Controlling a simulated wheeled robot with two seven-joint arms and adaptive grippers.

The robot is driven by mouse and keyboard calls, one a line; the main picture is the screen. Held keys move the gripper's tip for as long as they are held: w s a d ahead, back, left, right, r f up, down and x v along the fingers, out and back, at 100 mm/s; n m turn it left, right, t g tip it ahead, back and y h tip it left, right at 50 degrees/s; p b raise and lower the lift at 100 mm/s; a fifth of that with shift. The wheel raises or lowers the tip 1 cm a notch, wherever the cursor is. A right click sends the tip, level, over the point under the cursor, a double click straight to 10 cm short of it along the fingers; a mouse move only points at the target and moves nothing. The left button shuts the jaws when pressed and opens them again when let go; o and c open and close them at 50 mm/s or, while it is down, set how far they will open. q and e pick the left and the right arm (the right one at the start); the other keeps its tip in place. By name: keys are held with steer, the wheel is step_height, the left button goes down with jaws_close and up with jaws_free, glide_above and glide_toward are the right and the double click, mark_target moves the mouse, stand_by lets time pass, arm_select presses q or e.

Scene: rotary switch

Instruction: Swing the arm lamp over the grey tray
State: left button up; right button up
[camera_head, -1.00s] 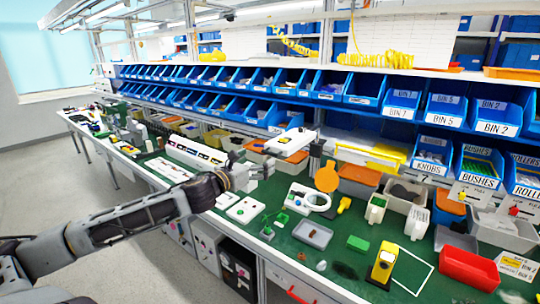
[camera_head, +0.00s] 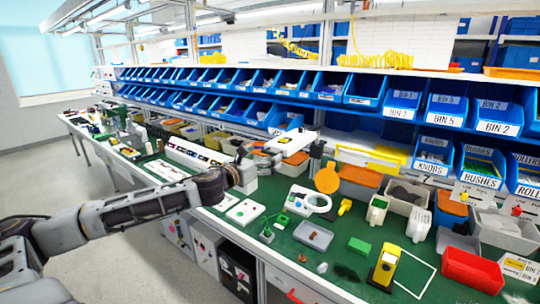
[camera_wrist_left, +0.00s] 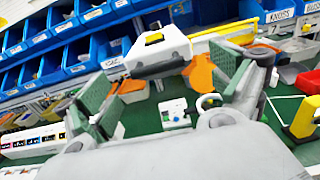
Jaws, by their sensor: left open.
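The arm lamp (camera_head: 290,141) has a flat white head and hangs on a dark joint above the back of the green bench. Its white head with a yellow patch also shows in the left wrist view (camera_wrist_left: 160,50). The grey tray (camera_head: 313,236) lies on the bench, nearer and a little right of the lamp head; the lamp is not over it. My left gripper (camera_head: 262,156) is open at the left end of the lamp head. In the left wrist view its green-padded fingers (camera_wrist_left: 165,70) stand apart on either side of the head; contact is unclear. My right gripper is not in view.
A white ring-shaped piece (camera_head: 310,200), an orange disc (camera_head: 327,178) and a yellow-black device (camera_head: 385,266) stand on the bench around the tray. A green block (camera_head: 359,245) lies to the tray's right. Blue bins (camera_head: 360,88) line the back.

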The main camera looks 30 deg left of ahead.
mark_target(269, 153)
arm_select(q)
steer(key=shift+w+b, duration=0.3)
steer(key=shift+w, duration=0.2)
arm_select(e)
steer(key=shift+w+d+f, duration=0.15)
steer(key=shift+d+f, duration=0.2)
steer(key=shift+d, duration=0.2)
arm_select(q)
steer(key=shift+w+a+r, duration=0.1)
steer(key=shift+w+a, duration=0.05)
steer(key=shift+w, duration=0.05)
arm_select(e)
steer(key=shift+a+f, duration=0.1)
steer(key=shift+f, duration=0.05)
arm_select(q)
steer(key=shift+w+a, duration=0.3)
steer(key=shift+w, duration=0.15)
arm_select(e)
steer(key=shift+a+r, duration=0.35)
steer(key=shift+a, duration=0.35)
arm_select(q)
steer(key=shift+w+p, duration=0.35)
steer(key=shift+p, duration=0.05)
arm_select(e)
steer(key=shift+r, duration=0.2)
arm_select(q)
steer(key=shift+w+d, duration=0.4)
steer(key=shift+w, duration=0.1)
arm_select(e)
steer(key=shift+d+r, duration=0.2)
